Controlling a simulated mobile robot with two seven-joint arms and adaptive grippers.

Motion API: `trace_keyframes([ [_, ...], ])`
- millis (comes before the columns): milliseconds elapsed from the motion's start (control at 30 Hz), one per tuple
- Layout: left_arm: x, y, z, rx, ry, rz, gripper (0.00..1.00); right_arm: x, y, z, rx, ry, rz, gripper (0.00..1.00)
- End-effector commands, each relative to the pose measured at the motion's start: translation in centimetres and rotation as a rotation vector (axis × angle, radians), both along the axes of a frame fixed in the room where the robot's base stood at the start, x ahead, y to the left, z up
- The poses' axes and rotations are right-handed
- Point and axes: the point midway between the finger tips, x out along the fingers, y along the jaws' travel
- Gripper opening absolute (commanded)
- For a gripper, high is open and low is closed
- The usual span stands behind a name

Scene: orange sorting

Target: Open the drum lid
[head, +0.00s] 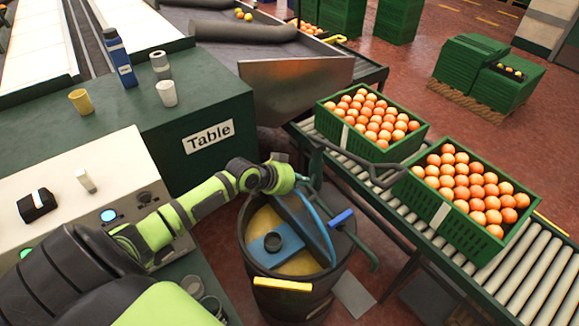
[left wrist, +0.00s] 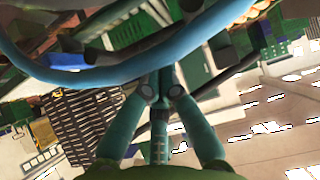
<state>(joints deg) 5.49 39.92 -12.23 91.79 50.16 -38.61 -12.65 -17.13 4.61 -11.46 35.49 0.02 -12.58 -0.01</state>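The drum (head: 300,293) stands in the lower middle of the head view, dark with a yellow strip on its front. Its lid (head: 303,226) is tilted up steeply, a dark disc with a blue rim, seen nearly edge-on. Yellow-orange contents (head: 258,222) and a blue piece with a dark ring (head: 272,245) show in the drum mouth. My left gripper (head: 297,180) is at the lid's upper edge. In the left wrist view, its teal fingers (left wrist: 159,74) come together at the blue lid rim (left wrist: 105,76); the exact contact is partly hidden. My right gripper is not in view.
A roller conveyor (head: 510,270) with two green crates of oranges (head: 330,124) (head: 533,214) runs right of the drum. A green table (head: 165,135) with cups and a bottle stands behind left. A dark bent bar (head: 345,153) lies over the conveyor edge near the lid.

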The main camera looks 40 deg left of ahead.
Motion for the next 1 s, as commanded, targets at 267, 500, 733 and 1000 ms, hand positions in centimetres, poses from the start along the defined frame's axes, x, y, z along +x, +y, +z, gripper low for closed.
trace_keyframes([
  [267,-4.6,1.6,3.8,0.005,-0.001,-0.003,0.0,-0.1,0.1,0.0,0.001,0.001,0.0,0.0],
  [500,-6.9,2.3,5.9,0.001,-0.005,0.0,0.0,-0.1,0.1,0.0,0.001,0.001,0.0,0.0],
  [733,-7.4,2.4,6.5,-0.002,-0.007,0.001,0.0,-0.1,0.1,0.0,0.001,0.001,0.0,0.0],
  [1000,-7.4,2.4,6.5,-0.002,-0.007,0.0,0.0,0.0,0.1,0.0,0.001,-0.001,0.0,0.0],
])
